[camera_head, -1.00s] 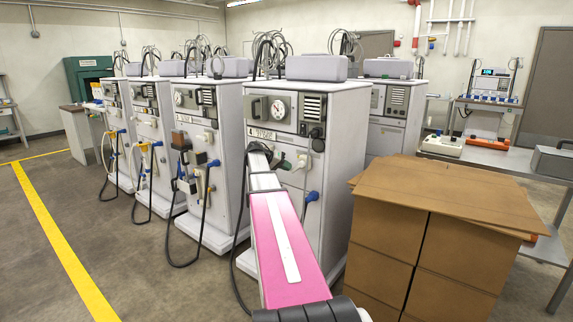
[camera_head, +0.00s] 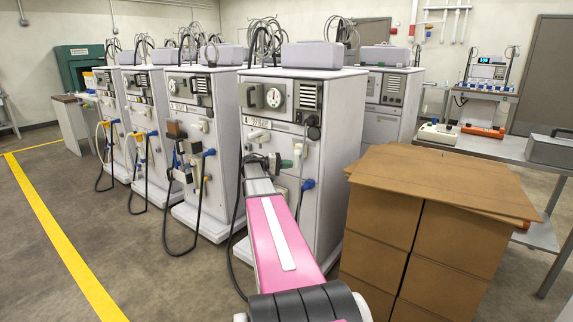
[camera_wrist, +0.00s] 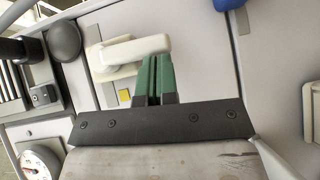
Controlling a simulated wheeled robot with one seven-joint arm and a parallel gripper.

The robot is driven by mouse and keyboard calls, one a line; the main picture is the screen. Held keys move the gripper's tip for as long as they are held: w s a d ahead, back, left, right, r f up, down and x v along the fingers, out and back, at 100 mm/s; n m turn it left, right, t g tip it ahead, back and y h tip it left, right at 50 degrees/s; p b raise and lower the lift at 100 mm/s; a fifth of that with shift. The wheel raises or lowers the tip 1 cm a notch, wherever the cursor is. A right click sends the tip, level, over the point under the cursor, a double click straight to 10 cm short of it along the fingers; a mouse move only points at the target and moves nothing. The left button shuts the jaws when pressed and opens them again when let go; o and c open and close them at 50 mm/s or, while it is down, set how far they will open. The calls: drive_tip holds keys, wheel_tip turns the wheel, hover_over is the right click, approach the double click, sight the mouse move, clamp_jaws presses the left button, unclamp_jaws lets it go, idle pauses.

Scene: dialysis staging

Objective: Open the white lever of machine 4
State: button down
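The white lever (camera_wrist: 120,52) is on the front panel of the nearest machine (camera_head: 338,150), beside a round black knob (camera_wrist: 63,42). In the head view the lever (camera_head: 299,148) is small, just below that knob, close to my gripper. My gripper (camera_wrist: 154,60) has green fingers lying side by side with almost no gap, so it looks shut. Its tips are at the lower edge of the lever's arm in the wrist view. I cannot tell whether they touch it, and nothing shows between them.
A stack of brown cardboard boxes (camera_head: 380,219) stands right of the machine, close to my arm. More machines (camera_head: 203,140) stand in a row to the left. A grey table (camera_head: 480,144) is at the right. The floor at left, with a yellow line, is clear.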

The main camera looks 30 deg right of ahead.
drive_tip(key=shift+s+d+f, duration=0.1)
drive_tip(key=shift+s+f, duration=0.05)
idle(0.5)
drive_tip(key=w+d+f+v, duration=0.1)
drive_tip(key=w+v, duration=0.1)
drive_tip(key=v, duration=1.1)
drive_tip(key=shift+w, duration=0.4)
